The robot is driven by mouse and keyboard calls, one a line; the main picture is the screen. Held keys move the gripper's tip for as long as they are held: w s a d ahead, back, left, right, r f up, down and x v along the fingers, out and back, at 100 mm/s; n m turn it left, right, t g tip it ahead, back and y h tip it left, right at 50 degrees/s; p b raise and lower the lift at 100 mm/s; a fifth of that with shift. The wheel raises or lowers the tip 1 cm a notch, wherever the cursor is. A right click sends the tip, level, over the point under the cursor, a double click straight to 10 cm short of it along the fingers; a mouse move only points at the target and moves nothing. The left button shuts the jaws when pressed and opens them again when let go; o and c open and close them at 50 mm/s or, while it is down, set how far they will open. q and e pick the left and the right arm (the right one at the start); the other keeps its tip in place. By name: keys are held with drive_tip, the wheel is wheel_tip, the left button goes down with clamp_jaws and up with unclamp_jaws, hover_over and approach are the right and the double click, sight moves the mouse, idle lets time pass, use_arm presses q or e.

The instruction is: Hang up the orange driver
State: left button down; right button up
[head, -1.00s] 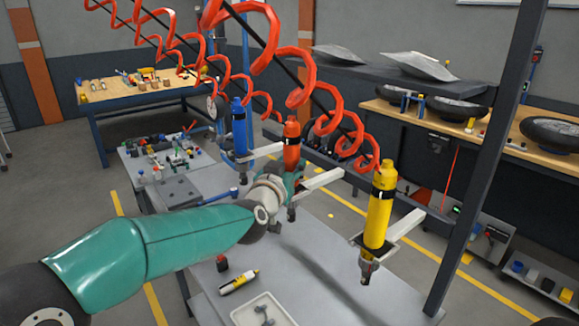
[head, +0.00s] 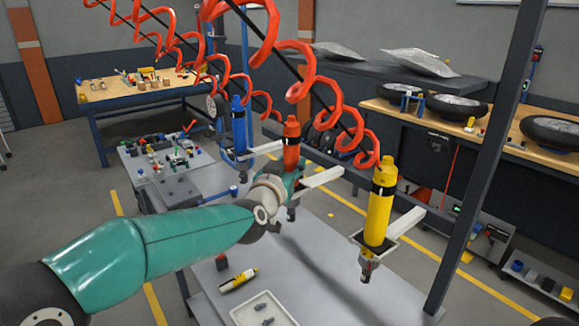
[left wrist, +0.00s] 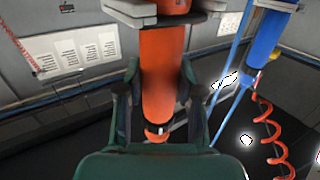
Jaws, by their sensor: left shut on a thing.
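The orange driver (head: 291,150) stands upright at the middle of the head view, below a red coiled hose. My left gripper (head: 291,186) is shut around its body. In the left wrist view the orange body (left wrist: 162,85) runs between the two dark fingers (left wrist: 160,100). Grey bracket plates (left wrist: 130,10) lie close on both sides of it at the top edge. In the head view the pale holder arm (head: 322,178) reaches the driver at my gripper. My fingers hide the contact, so I cannot tell whether the driver rests in the holder. My right gripper is out of view.
The yellow driver (head: 380,205) hangs in its holder at the right, the blue driver (head: 239,130) at the left. A dark post (head: 485,160) stands at right. A white tray (head: 240,318) and a small yellow-and-black cylinder (head: 238,280) lie on the grey bench (head: 330,270).

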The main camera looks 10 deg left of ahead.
use_arm(q)
drive_tip(key=c, duration=0.7)
unclamp_jaws()
drive_tip(key=shift+r, duration=0.1)
drive_tip(key=shift+o, duration=0.2)
drive_tip(key=shift+f, duration=0.25)
drive_tip(key=v, duration=1.2)
